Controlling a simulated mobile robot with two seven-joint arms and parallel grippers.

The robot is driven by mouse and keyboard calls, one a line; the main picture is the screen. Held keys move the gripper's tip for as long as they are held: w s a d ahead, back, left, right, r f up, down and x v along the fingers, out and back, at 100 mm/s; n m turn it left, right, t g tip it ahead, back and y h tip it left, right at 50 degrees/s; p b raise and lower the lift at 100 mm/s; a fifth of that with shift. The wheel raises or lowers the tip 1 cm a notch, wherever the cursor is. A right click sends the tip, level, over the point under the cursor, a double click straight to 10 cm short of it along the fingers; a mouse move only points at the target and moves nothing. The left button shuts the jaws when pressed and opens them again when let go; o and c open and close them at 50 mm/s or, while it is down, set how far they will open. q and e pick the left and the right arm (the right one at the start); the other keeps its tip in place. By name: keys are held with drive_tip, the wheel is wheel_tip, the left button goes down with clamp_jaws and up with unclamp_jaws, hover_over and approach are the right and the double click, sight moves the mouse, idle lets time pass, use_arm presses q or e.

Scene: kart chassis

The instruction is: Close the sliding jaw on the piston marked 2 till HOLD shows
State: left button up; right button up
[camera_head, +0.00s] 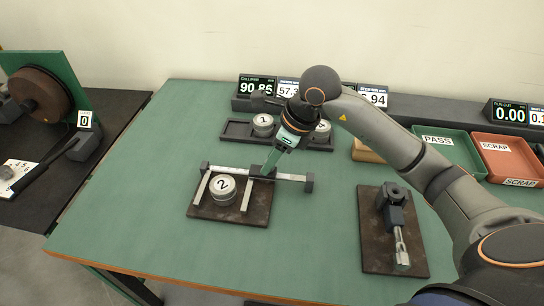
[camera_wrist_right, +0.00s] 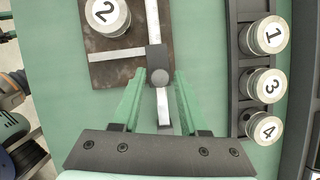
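The piston marked 2 (camera_head: 223,189) stands upright on a dark plate (camera_head: 258,212), between the caliper's fixed jaw (camera_head: 201,187) and its sliding jaw (camera_head: 246,194). In the right wrist view, a small gap shows between the piston (camera_wrist_right: 107,14) and the sliding jaw (camera_wrist_right: 117,53). My right gripper (camera_head: 267,171) is at the slider. In the wrist view its green fingers (camera_wrist_right: 160,80) are open on either side of the slider's round knob, with gaps beside it. The caliper display (camera_head: 257,87) reads about 90.86; I see no HOLD on it. My left gripper is out of view.
A dark rack (camera_head: 238,130) behind holds more pistons, including ones marked 1, 3 and 4 in the wrist view (camera_wrist_right: 264,83). A plate with a clamp-like fixture (camera_head: 393,225) stands at right. Green PASS (camera_head: 450,144) and red SCRAP trays (camera_head: 507,157) are beyond my right arm.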

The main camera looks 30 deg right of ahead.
clamp_jaws()
drive_tip(key=shift+w, duration=0.1)
idle(1.0)
